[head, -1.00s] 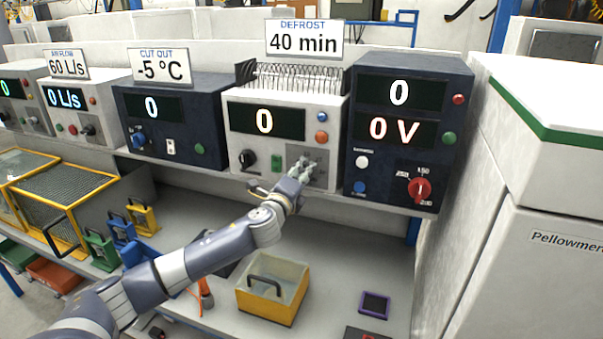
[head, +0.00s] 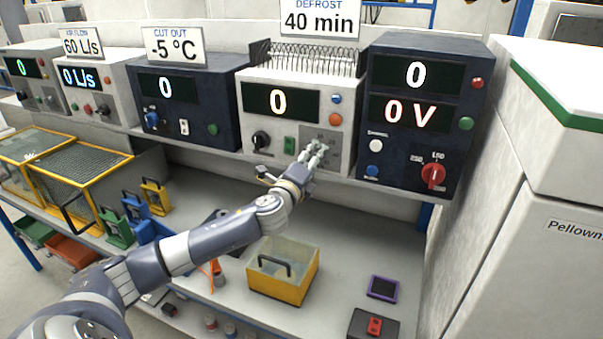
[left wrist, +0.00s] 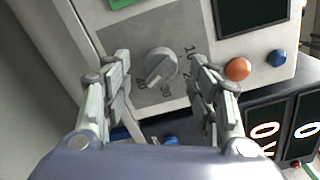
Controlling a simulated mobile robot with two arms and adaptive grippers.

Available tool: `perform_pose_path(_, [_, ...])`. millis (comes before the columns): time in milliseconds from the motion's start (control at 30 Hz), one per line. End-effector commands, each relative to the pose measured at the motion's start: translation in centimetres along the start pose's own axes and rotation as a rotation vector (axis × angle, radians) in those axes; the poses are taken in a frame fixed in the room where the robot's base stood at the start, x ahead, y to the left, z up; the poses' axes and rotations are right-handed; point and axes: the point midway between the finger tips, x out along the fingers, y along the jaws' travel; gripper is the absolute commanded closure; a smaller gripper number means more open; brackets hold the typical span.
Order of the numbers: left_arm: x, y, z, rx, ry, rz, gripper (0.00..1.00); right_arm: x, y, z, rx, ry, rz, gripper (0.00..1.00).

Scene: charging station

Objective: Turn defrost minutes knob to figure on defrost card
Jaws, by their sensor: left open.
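The defrost card (head: 318,20) reads 40 min and stands above the white defrost unit (head: 252,122). That unit's display (head: 280,101) shows 0. In the left wrist view the grey defrost minutes knob (left wrist: 160,66) sits on a grey plate with 10, 20, 30 and 40 marked; its light pointer line faces down-left in that picture. My left gripper (head: 318,153) is at the plate in the head view, hiding the knob there. In the wrist view my left gripper (left wrist: 159,88) is open, one finger on each side of the knob, with visible gaps. My right gripper is out of view.
A dark unit (head: 385,145) with a red knob and a 0 V display stands close on the right. A yellow-framed box (head: 276,288) sits on the bench below my left forearm.

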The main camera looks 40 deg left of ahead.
Motion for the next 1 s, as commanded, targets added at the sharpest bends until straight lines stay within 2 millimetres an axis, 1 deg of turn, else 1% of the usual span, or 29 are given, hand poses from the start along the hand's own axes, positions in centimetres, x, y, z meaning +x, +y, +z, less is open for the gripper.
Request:
perform_pose_path(33, [-0.9, 0.1, 0.0, 0.003, 0.002, 0.001, 0.46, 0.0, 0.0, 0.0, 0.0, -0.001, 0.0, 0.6])
perform_pose_path(200, [-4.0, 0.1, -0.1, 0.003, 0.004, 0.001, 0.46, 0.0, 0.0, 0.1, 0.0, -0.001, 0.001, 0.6])
perform_pose_path(400, [-7.1, 0.1, -0.1, 0.001, 0.004, 0.002, 0.46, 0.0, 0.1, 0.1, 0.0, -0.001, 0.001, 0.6])
perform_pose_path(500, [-8.2, 0.1, 0.0, 0.002, 0.001, 0.002, 0.46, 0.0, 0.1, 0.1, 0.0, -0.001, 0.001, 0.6])
perform_pose_path(700, [-9.5, 0.1, 0.0, 0.0, 0.0, 0.001, 0.46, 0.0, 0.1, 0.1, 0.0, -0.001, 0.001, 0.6])
perform_pose_path(1000, [-9.7, 0.0, 0.0, -0.001, 0.0, 0.0, 0.46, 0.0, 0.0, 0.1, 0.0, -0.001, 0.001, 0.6])
